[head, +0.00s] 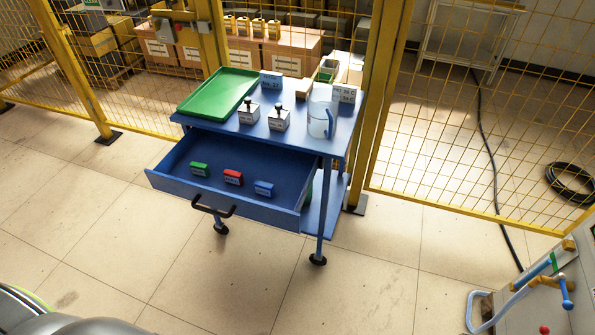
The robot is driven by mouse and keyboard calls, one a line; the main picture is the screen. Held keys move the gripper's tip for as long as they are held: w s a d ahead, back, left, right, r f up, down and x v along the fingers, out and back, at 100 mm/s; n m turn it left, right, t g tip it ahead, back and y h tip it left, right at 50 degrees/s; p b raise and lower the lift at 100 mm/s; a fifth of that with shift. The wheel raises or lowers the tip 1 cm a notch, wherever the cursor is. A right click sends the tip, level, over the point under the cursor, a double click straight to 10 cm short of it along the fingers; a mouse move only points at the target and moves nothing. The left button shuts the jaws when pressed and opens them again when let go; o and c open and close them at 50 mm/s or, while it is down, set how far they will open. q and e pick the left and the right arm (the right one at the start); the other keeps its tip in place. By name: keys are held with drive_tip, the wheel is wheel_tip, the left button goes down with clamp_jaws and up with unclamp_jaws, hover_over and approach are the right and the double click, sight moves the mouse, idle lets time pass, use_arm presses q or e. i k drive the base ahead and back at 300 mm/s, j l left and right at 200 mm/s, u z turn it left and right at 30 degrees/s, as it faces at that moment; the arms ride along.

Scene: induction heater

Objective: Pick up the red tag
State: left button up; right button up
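The red tag (233,177) lies in the open drawer (222,211) of a blue cart, between a green tag (200,169) on its left and a blue tag (264,188) on its right. The three tags are apart from one another, near the drawer's front wall. Nothing covers the red tag. Neither of my grippers shows in the head view.
On the cart top stand a green tray (218,91), two small weights-like blocks with dark knobs (279,118), a clear jug (321,120) and labelled boxes. A yellow mesh fence (480,120) is behind. A machine (545,300) stands at lower right. The floor in front is clear.

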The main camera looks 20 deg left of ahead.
sight(233, 177)
drive_tip(key=j+z, duration=1.25)
drive_tip(key=z, duration=0.15)
drive_tip(key=k+j+z, duration=0.15)
drive_tip(key=j+z, duration=0.3)
